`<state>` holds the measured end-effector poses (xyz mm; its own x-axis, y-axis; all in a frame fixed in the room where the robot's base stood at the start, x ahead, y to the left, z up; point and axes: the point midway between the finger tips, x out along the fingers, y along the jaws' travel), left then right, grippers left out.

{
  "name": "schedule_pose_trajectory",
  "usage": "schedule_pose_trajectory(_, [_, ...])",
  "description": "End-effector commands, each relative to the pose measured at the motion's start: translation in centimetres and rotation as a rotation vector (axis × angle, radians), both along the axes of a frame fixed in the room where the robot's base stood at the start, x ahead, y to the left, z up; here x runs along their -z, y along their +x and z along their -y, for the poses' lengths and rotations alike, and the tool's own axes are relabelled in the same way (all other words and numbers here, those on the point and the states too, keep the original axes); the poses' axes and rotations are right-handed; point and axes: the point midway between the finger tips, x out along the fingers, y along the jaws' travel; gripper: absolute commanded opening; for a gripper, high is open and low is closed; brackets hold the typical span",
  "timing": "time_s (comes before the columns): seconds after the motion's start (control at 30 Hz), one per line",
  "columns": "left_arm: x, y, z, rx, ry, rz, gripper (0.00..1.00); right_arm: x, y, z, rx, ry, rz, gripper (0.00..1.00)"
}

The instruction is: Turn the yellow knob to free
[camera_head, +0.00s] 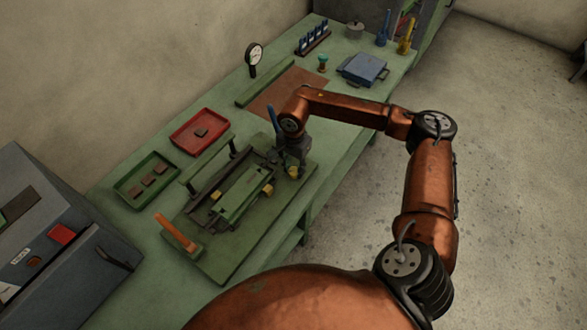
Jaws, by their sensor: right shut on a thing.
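A green fixture (243,192) with dark rails sits on a green base plate (222,262) on the bench. A small yellow knob (293,172) shows at the fixture's far right end, partly hidden by my right gripper. My right gripper (291,166) is shut there, with the knob at its fingertips; the exact contact is too small to see. Another yellow piece (267,189) sits on the fixture's right side. A blue lever handle (272,120) stands up just left of the gripper. An orange lever (176,232) is at the near left end. My left gripper is out of view.
A red tray (199,124) and a green tray (131,187) with small dark plates lie left of the fixture. A dial gauge (254,55) and a blue box (363,68) stand farther back. A grey machine (62,240) is at the left. Floor is open at right.

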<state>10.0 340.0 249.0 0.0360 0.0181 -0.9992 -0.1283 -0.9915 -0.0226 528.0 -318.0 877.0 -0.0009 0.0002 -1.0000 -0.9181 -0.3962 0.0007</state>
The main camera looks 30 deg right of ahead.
Motion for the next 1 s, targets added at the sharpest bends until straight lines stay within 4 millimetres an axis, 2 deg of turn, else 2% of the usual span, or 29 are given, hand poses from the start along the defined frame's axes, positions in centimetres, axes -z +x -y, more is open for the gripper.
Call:
schedule_pose_trajectory(0.3, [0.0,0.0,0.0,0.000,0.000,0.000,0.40,-0.1,0.1,0.0,-0.002,0.001,0.002,0.06])
schedule_pose_trajectory(0.33, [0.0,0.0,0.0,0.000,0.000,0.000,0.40,-0.1,0.1,0.0,-0.002,0.001,0.002,0.32])
schedule_pose_trajectory(0.57, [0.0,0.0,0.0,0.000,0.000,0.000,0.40,0.0,0.0,0.0,-0.001,0.000,0.001,0.47])
schedule_pose_trajectory(0.87, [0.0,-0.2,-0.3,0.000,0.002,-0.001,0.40,-0.2,0.0,0.0,0.000,-0.001,0.001,0.47])
schedule_pose_trajectory(1.0, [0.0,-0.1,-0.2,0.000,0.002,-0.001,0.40,-1.6,0.1,0.0,0.000,0.000,0.003,0.47])
